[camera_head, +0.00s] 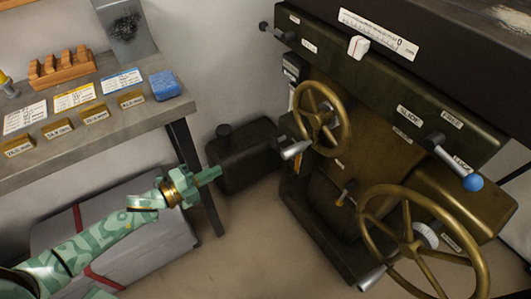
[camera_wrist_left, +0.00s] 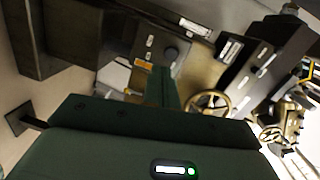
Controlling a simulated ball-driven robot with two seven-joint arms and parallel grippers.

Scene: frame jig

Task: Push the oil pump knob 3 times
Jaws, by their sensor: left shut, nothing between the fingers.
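My left gripper (camera_head: 212,174) is shut and empty, in front of the box's left side and lower in the picture than the knob. It appears apart from the knob. Its green fingers (camera_wrist_left: 163,88) point toward the box in the wrist view. My right gripper does not show.
The machine has a small handwheel (camera_head: 322,117), a large handwheel (camera_head: 372,221) and a blue-tipped lever (camera_head: 473,182). A grey workbench (camera_head: 90,140) with labelled blocks is at left, its leg close to my left gripper. A grey case (camera_head: 110,225) lies under it.

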